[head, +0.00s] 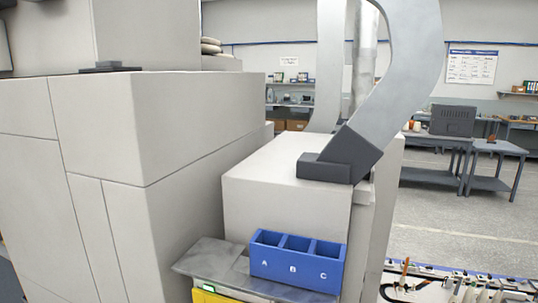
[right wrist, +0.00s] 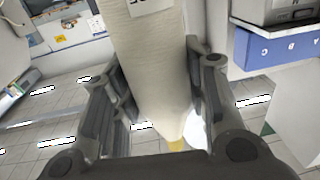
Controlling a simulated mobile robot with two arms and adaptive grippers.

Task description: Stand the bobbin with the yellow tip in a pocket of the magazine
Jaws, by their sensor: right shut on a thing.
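The bobbin (right wrist: 155,70) is a large off-white cone with a yellow tip (right wrist: 177,145), seen in the right wrist view. Its tip points toward the bottom of that picture, and part of a printed label shows at the top. My right gripper (right wrist: 152,75) is shut on the bobbin, with a finger on each side. The magazine (head: 297,271) is a blue block with three pockets marked A, B and C in the head view. The pockets look empty from here, but their floors are hidden. It also shows at the upper right of the right wrist view (right wrist: 265,55), apart from the bobbin. My left gripper is out of view.
The magazine stands on a grey metal shelf (head: 205,262) against a pale machine housing (head: 285,190). A yellow part (head: 207,297) lies below the shelf. Large pale cabinets (head: 120,180) fill the left. Open floor (head: 450,230) and a grey table (head: 495,182) lie to the right.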

